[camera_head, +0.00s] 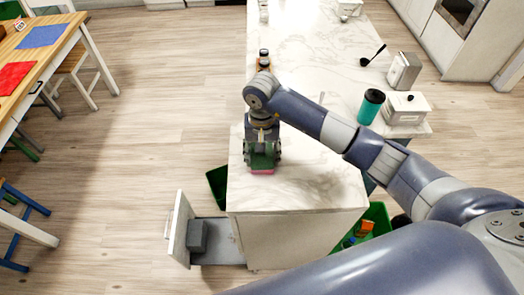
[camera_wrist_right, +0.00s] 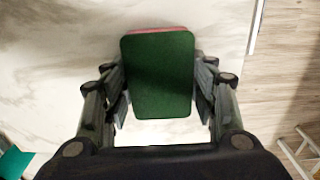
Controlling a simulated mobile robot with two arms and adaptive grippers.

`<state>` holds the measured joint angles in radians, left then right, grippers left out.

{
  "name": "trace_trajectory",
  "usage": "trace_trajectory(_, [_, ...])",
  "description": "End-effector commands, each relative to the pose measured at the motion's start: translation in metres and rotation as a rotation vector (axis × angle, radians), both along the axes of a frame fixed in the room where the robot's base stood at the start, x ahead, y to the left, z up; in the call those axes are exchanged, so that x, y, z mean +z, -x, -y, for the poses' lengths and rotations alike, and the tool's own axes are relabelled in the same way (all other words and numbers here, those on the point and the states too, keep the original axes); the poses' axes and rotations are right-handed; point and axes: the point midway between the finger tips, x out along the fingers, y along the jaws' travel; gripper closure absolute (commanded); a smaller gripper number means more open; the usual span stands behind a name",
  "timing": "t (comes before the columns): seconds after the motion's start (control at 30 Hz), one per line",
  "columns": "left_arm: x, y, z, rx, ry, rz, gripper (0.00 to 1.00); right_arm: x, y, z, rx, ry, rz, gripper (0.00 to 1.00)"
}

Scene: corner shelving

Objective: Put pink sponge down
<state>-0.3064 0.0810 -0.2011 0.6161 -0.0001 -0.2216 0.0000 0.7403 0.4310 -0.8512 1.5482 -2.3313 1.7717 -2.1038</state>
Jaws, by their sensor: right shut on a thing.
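The pink sponge (camera_head: 262,171) has a green upper face and a pink lower layer. In the right wrist view the sponge (camera_wrist_right: 158,75) shows its green face, with a pink edge at the far side. My right gripper (camera_head: 262,156) points down over the near left part of the white marble counter (camera_head: 310,180). It is shut on the sponge, with one finger at each side. The sponge is at or just above the counter top; I cannot tell whether it touches. My left gripper is not in view.
An open drawer (camera_head: 217,231) and a green bin (camera_head: 216,178) are beside the counter's left side. A teal cup (camera_head: 370,106), a white canister (camera_head: 407,108) and a black ladle (camera_head: 372,56) are farther right. Bottles (camera_head: 263,59) stand behind the gripper. The marble around the sponge is clear.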

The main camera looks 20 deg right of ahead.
Motion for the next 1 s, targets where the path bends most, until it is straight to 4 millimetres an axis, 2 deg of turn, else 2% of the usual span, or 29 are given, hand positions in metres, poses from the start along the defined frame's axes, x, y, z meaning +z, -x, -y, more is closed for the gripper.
trace_trajectory(0.23, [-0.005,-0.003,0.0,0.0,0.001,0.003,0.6,-0.004,0.0,0.0,0.0,0.0,0.001,0.66])
trace_trajectory(0.27, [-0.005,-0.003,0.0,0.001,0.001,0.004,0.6,-0.003,0.0,0.0,0.0,0.0,0.001,0.45])
trace_trajectory(0.33, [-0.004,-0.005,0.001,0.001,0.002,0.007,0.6,-0.002,0.0,0.0,0.0,0.0,0.001,0.29])
trace_trajectory(0.37, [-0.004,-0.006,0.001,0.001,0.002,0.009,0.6,-0.002,0.0,0.0,0.0,0.0,0.001,0.27])
trace_trajectory(0.83, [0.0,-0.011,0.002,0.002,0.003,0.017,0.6,0.003,-0.001,0.0,0.0,-0.001,0.002,0.27])
trace_trajectory(1.0, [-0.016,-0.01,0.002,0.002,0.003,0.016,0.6,0.029,-0.002,0.0,0.003,0.0,0.007,0.27])
